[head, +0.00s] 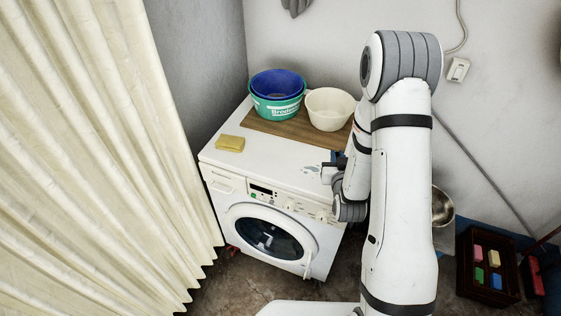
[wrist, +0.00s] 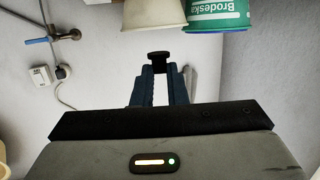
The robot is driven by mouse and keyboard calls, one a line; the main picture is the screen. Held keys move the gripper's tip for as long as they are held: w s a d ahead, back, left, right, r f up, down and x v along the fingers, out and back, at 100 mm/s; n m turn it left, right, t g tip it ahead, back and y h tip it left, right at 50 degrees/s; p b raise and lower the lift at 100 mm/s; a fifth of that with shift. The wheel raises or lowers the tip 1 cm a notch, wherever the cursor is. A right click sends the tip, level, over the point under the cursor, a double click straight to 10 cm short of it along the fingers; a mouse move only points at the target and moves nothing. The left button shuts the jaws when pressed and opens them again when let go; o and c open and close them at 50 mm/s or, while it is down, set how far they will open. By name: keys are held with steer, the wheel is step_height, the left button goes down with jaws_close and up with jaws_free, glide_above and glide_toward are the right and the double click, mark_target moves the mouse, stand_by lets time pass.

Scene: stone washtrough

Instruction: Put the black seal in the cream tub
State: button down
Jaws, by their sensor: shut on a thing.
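The black seal (wrist: 158,56) is a small dark piece between the tips of my gripper's blue fingers in the wrist view. My gripper (wrist: 159,72) is shut on it. In the head view my gripper (head: 337,160) is over the right part of the washing machine top, in front of the cream tub, and I cannot make out the seal there. The cream tub (head: 330,108) stands upright on a brown board, its inside partly visible. In the wrist view the cream tub (wrist: 154,16) is at the top edge, beyond the seal and apart from it.
A green tub (head: 276,112) with a blue bowl (head: 278,84) in it stands left of the cream tub on the wooden board (head: 272,122). A yellow sponge (head: 230,143) lies on the white washing machine (head: 268,168). A cream curtain (head: 90,150) hangs at left.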

mark_target(296, 171)
steer(key=w+a+f+n+g+y+b, duration=0.25)
steer(key=w+a+n+y+b, duration=0.35)
steer(key=a+b, duration=0.45)
steer(key=shift+m+t, duration=0.45)
steer(key=shift+m, duration=0.15)
steer(key=shift+w+a+f+p, duration=0.2)
steer(key=shift+f+p, duration=0.4)
steer(key=shift+f, duration=1.1)
steer(key=shift+w+a+f+p, duration=0.2)
steer(key=shift+f+p, duration=0.45)
steer(key=shift+f, duration=1.05)
steer(key=shift+w+a+f+p, duration=0.1)
steer(key=shift+a+f+p, duration=0.35)
steer(key=shift+f, duration=1.25)
steer(key=shift+d+f, duration=0.15)
steer(key=shift+d, duration=0.05)
steer(key=c, duration=1.5)
jaws_free()
steer(key=shift+o, duration=0.2)
